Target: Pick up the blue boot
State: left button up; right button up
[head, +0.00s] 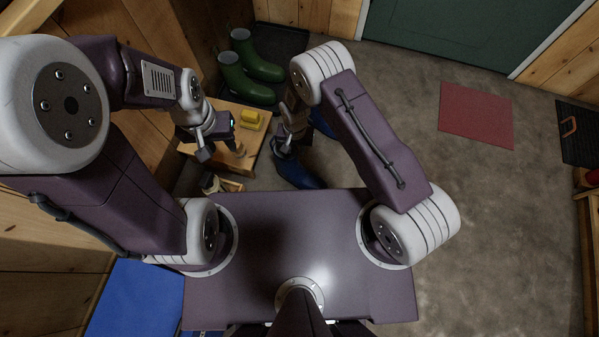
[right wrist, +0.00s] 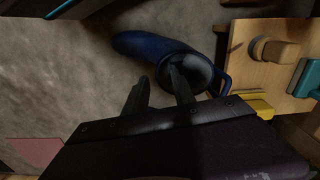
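That gripper's fingers are apart. One finger overlaps the boot's opening and the other is outside its near side; I cannot tell if either touches. In the head view my right gripper (head: 283,150) is at the boot's top. A second blue boot (head: 323,122) is partly hidden behind my right arm.
The wooden bench (head: 222,108) holds a yellow item (head: 250,120) and a brown wooden item (right wrist: 275,52). Green boots (head: 250,68) stand on a dark mat at the back. A red mat (head: 476,115) lies right, with clear floor around it.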

aim_at(296, 156)
notch_tip(296, 156, down, 6)
jog(key=b, duration=0.3)
jog(key=shift+b, duration=0.35)
jog(key=shift+d, duration=0.1)
grip_shut()
dwell(0.9)
